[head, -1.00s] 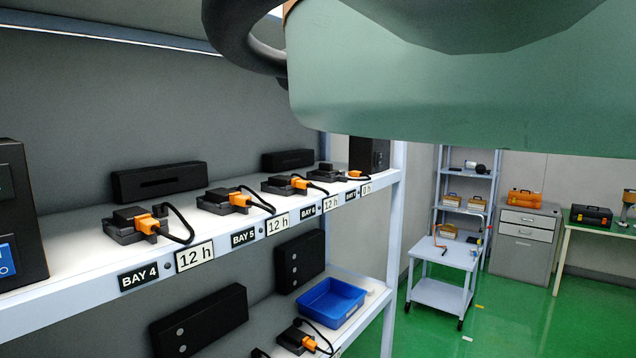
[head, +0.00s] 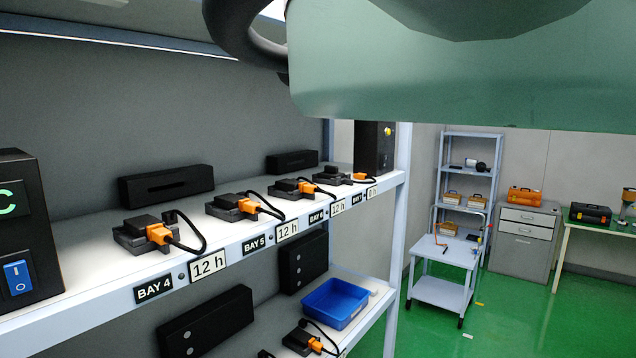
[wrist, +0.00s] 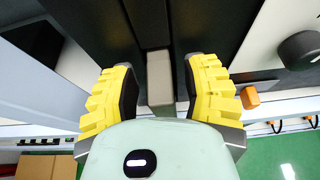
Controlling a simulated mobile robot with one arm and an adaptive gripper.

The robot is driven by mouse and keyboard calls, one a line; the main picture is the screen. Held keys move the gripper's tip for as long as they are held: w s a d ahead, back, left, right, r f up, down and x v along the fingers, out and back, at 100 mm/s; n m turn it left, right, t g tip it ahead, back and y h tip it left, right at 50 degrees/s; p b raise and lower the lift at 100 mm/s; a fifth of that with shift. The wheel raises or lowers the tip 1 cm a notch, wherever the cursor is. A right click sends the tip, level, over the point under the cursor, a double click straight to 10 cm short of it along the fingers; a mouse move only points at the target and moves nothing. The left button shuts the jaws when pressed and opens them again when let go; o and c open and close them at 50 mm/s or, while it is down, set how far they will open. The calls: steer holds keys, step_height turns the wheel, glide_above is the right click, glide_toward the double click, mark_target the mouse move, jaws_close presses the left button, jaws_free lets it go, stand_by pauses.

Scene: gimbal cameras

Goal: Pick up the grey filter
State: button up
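In the wrist view, a grey block (wrist: 160,82), which looks like the grey filter, sits upright between two dark panels. My gripper (wrist: 162,90) has yellow ridged fingers, one on each side of the block. The fingers stand apart, with a narrow dark gap visible between each finger and the block. The lower end of the block is hidden behind my pale green wrist. In the head view neither the grey filter nor my fingers can be made out; my own green arm part covers the upper right.
A shelf (head: 75,322) holds several black chargers with orange plugs and looped cables. A black box with a blue switch (head: 18,277) stands at its left end. A blue tray (head: 335,318) sits on the lower shelf. A white cart (head: 440,292) stands beyond, on open green floor.

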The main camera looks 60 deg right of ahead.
jaws_close()
steer(key=shift+b, duration=0.85)
